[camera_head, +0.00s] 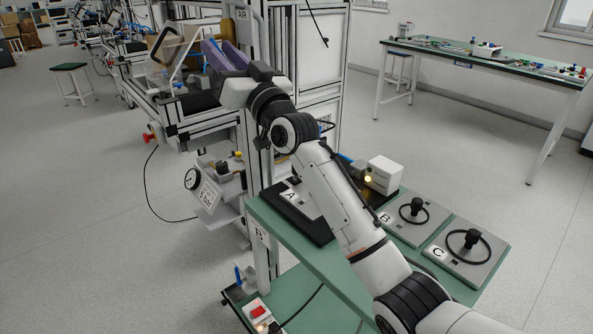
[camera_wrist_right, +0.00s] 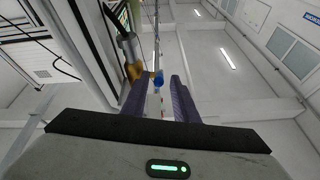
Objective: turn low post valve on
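My right gripper (camera_head: 217,54) is at the upper middle of the head view, its two purple fingers pointing away and up to the left beside the white-framed machine. In the right wrist view the fingers (camera_wrist_right: 159,95) are apart, with a clear gap and nothing held. Beyond the fingertips, a brass fitting with a small blue part (camera_wrist_right: 158,78) shows in the gap, apart from the fingers as far as I can tell. I cannot tell whether it is the low post valve. In the head view a blue upright part (camera_head: 238,273) stands low by the post. My left gripper is not in view.
A green table (camera_head: 330,268) holds handwheels B (camera_head: 416,211) and C (camera_head: 471,241), panel A (camera_head: 297,207) and a white box (camera_head: 383,174). A gauge (camera_head: 192,179) is on a side bracket. A red switch box (camera_head: 258,312) is low.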

